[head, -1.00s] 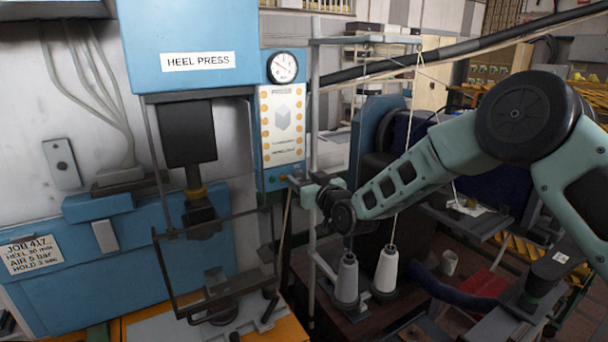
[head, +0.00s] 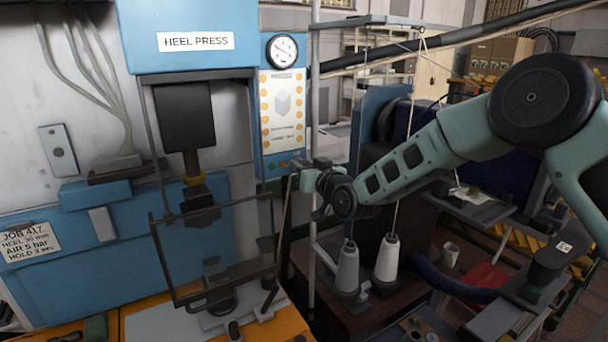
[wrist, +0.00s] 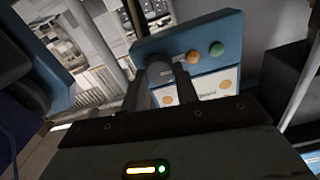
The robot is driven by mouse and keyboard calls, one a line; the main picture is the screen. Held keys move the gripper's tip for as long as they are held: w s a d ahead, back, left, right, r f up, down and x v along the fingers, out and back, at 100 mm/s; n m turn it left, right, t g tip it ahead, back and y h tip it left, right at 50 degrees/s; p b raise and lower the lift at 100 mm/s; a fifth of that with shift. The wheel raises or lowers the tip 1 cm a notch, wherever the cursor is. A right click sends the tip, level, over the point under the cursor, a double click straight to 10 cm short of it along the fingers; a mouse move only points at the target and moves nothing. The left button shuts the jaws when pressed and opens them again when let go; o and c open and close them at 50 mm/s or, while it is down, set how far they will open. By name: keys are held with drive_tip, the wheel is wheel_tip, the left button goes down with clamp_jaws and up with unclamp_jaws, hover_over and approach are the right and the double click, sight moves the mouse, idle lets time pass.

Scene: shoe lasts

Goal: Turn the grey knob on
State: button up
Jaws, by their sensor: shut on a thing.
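The blue control box (head: 262,150) hangs beside the heel press, with a green button (head: 270,167) and an orange button (head: 284,164) low on its face. My gripper (head: 294,168) is at the box's lower right corner and hides the grey knob in the head view. My gripper (wrist: 161,74) is shut on the grey knob (wrist: 158,71), which shows only partly between the two dark fingers. Its turned position cannot be told.
The blue heel press (head: 185,40) stands left of the box, with a round gauge (head: 282,50) above the panel. A thin metal post (head: 314,120) rises close to my gripper. Two thread cones (head: 387,258) stand below my arm.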

drive_tip(key=m+b, duration=0.5)
drive_tip(key=b, duration=0.2)
drive_tip(key=m+b, duration=0.6)
drive_tip(key=b, duration=0.2)
drive_tip(key=m+b, duration=0.5)
drive_tip(key=b, duration=0.2)
drive_tip(key=shift+w+d+f+b, duration=0.1)
drive_tip(key=shift+d+f+b, duration=0.05)
drive_tip(key=shift+f+b, duration=0.15)
drive_tip(key=shift+r+m, duration=0.15)
drive_tip(key=shift+m, duration=0.25)
drive_tip(key=o, duration=1)
